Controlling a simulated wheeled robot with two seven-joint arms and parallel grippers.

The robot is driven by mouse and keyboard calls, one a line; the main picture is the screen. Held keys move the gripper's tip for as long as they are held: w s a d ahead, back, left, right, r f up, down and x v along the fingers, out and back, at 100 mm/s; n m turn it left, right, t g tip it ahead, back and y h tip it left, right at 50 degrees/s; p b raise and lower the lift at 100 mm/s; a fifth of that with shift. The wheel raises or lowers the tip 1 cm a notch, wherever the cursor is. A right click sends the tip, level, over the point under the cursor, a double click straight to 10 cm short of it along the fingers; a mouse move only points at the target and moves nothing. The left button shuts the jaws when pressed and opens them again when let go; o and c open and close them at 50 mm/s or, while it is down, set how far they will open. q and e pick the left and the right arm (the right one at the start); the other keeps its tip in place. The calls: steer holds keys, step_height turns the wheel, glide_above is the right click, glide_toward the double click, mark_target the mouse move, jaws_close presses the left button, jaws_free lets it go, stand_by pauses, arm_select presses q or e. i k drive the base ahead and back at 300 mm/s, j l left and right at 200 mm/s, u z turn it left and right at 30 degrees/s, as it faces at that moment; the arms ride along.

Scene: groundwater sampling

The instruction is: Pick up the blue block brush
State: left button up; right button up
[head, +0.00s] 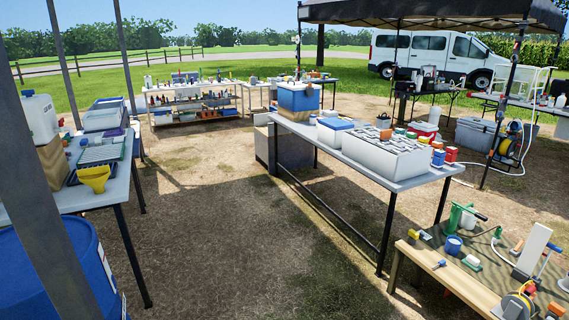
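I cannot pick out the blue block brush for certain. On the wooden bench (458,282) at the lower right, a small blue item (440,264) lies near the left end, too small to identify. A blue cup-like container (453,244) stands behind it. A small block with green and white parts (472,262) lies to the right of them and looks like a brush. Neither of my grippers is in view.
A long grey table (345,160) with white boxes stands in the middle. A left table (122,185) holds a yellow funnel-like item (95,178), with a blue barrel (70,265) below. Grey poles rise at left. Bare dirt between the tables is clear.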

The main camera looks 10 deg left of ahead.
mark_target(84, 143)
steer(key=i+l+u, duration=0.1)
steer(key=i, duration=0.45)
steer(key=i+l, duration=0.1)
steer(key=i, duration=0.4)
steer(key=i+l+u, duration=0.15)
steer(key=i, duration=0.4)
steer(key=i+j+u, duration=0.25)
steer(key=i+u, duration=0.15)
steer(key=i, duration=0.15)
steer(key=i+j+u, duration=0.1)
steer(key=i+u, duration=0.3)
steer(key=i, duration=0.15)
steer(key=i+l+u, duration=0.1)
steer(key=i+u, duration=0.3)
steer(key=i, duration=0.15)
steer(key=i+l+u, duration=0.25)
steer(key=i+u, duration=0.15)
steer(key=i, duration=0.15)
steer(key=i+l+u, duration=0.25)
steer(key=i, duration=0.3)
steer(key=j, duration=0.1)
